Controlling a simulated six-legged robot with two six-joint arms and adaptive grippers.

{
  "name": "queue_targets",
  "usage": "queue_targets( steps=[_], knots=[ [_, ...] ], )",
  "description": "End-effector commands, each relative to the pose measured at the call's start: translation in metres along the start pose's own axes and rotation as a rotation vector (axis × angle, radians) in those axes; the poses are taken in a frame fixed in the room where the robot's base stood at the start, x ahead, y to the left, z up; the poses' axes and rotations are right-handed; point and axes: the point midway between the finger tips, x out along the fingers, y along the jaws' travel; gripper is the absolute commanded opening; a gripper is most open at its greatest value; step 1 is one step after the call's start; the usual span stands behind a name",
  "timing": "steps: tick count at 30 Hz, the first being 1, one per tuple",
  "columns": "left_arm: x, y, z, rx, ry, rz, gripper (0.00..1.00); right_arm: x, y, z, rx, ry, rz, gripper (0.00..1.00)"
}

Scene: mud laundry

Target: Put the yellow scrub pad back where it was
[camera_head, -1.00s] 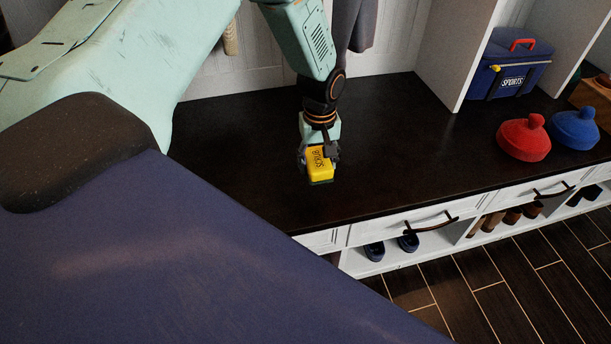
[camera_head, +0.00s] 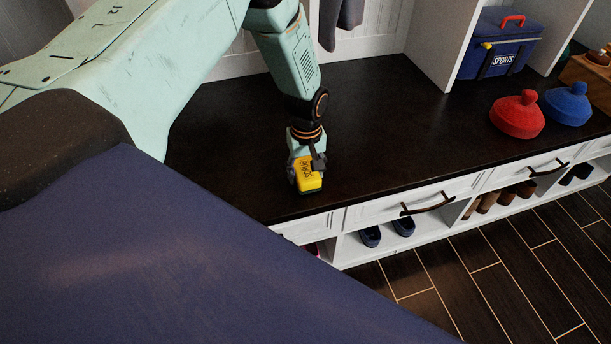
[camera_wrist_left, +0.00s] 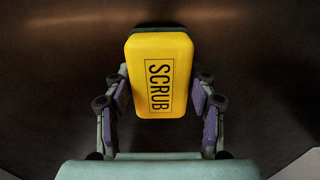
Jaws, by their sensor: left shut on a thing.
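The yellow scrub pad (camera_head: 308,180), marked SCRUB and dark underneath, is over the dark bench top (camera_head: 400,115), close to its front edge. My left gripper (camera_head: 305,170) is shut on it from both sides. In the left wrist view the scrub pad (camera_wrist_left: 160,75) sits between the two fingers (camera_wrist_left: 160,98) with its lettering facing the camera. I cannot tell whether the pad touches the bench top or hangs just above it. My right gripper is not in view.
A red lidded item (camera_head: 518,115) and a blue one (camera_head: 568,103) stand on the bench at the right. A blue SPORTS box (camera_head: 498,50) stands behind them in a cubby. Drawers and shoe shelves are below. The bench between the gripper and the red item is clear.

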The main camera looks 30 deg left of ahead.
Motion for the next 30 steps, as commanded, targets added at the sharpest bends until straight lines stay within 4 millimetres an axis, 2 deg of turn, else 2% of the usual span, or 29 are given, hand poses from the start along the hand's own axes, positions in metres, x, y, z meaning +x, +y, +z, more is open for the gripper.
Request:
queue_targets(
  steps=[1,13,14,15,22,30],
  knots=[
    [0.0060,0.0001,-0.0004,0.000,0.001,0.001,0.26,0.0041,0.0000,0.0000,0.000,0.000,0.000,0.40],
    [0.0089,-0.0011,-0.0002,0.000,0.001,0.001,0.26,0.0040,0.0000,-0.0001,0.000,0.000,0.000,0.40],
    [0.0092,-0.0011,-0.0002,0.000,0.001,0.001,0.57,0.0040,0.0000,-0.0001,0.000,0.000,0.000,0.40],
    [0.0087,-0.0011,-0.0002,0.000,0.001,0.001,0.60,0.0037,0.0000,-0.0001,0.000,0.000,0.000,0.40],
    [0.0084,-0.0010,-0.0002,0.000,0.001,0.001,0.78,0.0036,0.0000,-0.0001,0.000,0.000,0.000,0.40],
    [0.0080,-0.0009,-0.0003,0.000,0.001,0.001,0.78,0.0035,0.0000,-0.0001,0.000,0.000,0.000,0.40]
  ],
)
